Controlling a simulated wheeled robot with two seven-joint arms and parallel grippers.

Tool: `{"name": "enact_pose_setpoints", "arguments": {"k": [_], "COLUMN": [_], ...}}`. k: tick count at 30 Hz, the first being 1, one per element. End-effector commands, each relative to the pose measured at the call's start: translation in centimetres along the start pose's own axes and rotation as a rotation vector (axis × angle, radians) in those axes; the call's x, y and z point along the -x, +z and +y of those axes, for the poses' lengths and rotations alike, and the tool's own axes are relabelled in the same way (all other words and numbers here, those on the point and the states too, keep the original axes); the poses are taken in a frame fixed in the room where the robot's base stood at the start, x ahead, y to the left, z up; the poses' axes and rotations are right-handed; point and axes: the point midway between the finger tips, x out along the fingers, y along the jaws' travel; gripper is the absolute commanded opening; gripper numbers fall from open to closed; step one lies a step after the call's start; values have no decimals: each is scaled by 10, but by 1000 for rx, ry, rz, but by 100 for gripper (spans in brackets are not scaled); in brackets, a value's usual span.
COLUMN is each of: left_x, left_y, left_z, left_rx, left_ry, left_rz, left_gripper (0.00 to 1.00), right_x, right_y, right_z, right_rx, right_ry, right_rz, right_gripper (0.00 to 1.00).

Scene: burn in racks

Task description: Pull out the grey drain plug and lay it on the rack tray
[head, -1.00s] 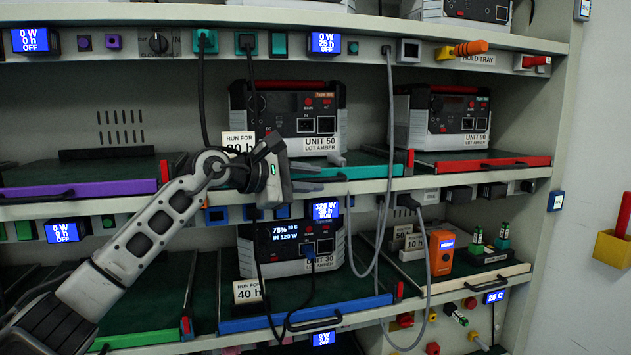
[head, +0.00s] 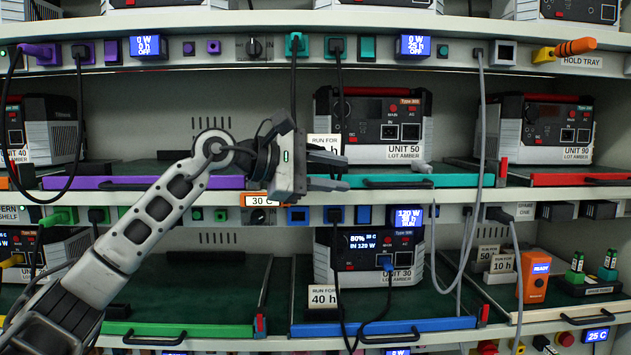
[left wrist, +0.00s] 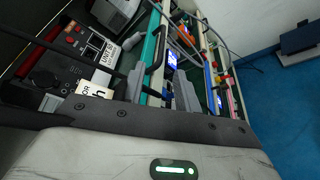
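A grey plug (head: 421,168) on a grey lead sits low at the front right of Unit 50 (head: 372,128), above the teal-edged rack tray (head: 440,181). I cannot tell whether it is seated in the unit or lies on the tray. Its lead loops below the tray and seems to run up to the upper rail. My left gripper (head: 328,172) is left of the plug, in front of the tray edge, with its fingers apart and nothing between them. The fingers also show in the left wrist view (left wrist: 160,92). My right gripper is out of view.
Another grey lead hangs from a plug (head: 499,214) in the lower rail. Black leads (head: 293,85) hang beside Unit 50. Unit 30 (head: 375,255) stands below and Unit 90 (head: 540,130) to the right. An orange-handled item (head: 575,46) is by the hold tray label.

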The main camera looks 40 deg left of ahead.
Motion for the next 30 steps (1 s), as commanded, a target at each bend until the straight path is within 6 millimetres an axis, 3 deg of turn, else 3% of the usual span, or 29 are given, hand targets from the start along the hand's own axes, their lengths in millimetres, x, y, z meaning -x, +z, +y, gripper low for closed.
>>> {"name": "enact_pose_setpoints", "arguments": {"k": [6,11,26,30], "left_x": [27,32,31,8], "left_y": [-1,0,0,6], "left_z": [-1,0,-1,-24], "left_rx": [-1,0,3,109], "left_ry": [1,-1,-2,-34], "left_rz": [2,0,-3,-82], "left_gripper": [32,32,32,32], "right_x": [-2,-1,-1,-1], "right_y": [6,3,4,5], "right_z": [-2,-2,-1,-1], "right_rx": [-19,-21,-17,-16], "right_ry": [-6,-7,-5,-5], "right_rz": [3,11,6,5], "right_gripper": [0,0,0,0]}}
